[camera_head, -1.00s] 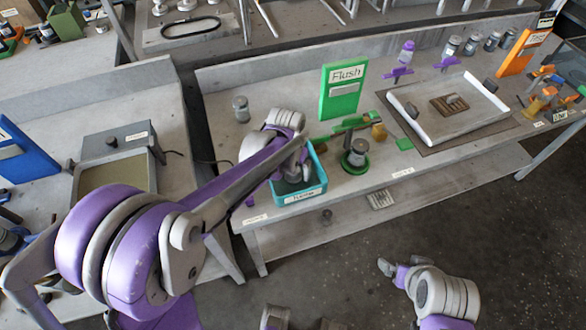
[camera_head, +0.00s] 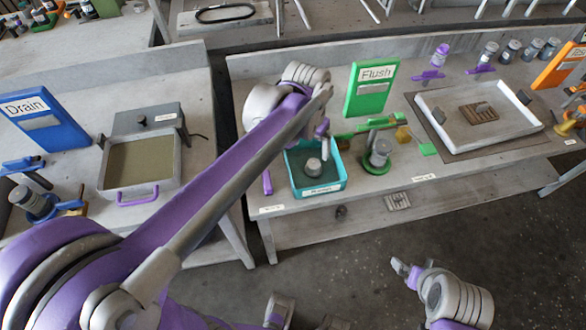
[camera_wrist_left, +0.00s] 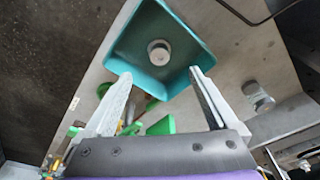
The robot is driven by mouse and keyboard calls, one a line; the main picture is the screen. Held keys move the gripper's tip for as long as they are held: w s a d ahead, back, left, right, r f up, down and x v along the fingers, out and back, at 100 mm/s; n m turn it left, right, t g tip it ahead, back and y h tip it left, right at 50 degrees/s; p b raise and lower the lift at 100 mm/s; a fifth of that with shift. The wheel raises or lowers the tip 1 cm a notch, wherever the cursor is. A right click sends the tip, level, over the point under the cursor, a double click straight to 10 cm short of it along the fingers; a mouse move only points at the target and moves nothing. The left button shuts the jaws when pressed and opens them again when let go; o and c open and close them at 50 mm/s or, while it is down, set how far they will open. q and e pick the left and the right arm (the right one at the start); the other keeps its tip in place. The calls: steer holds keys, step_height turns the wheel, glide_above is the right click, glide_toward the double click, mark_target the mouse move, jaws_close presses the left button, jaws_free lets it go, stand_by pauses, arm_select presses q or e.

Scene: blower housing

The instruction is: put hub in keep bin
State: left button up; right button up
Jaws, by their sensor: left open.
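A teal bin (camera_head: 339,183) stands at the front left of the right-hand bench; its front label is too small to read surely. A grey round part (camera_head: 313,167), apparently the hub, sits inside on its floor, apart from the walls. The left wrist view shows the same bin (camera_wrist_left: 122,53) and part (camera_wrist_left: 159,52) from above. My left gripper (camera_head: 322,130) is above the bin's back edge. In its wrist view the left gripper (camera_wrist_left: 160,74) is open and empty, its fingertips apart near the bin's rim. My right gripper (camera_head: 405,268) is low over the floor, away from the bench; its jaws are unclear.
A green stand (camera_head: 377,167) with a grey cylinder is right of the bin. A green Flush sign (camera_head: 371,88) stands behind. A white tray (camera_head: 436,122) lies farther right. A grey cylinder (camera_wrist_left: 257,97) stands beside the bin in the left wrist view. A blue Drain sign (camera_head: 40,121) is left.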

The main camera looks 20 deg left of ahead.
arm_select(q)
steer(key=s+a+f+n+t, duration=0.1)
steer(key=s+a+f, duration=0.1)
steer(key=s, duration=0.7)
steer(key=s+a+f+n+t, duration=0.1)
steer(key=s+f, duration=0.3)
steer(key=s, duration=0.5)
steer(key=shift+s+a+f+t, duration=0.2)
steer(key=shift+a+t, duration=0.2)
steer(key=shift+t, duration=0.2)
steer(key=shift+w+r+p, duration=0.2)
steer(key=shift+r+p, duration=0.25)
steer(key=shift+r, duration=0.1)
steer(key=shift+w+r+p, duration=0.2)
steer(key=shift+r+p, duration=0.25)
steer(key=shift+r, duration=0.1)
steer(key=shift+s, duration=0.1)
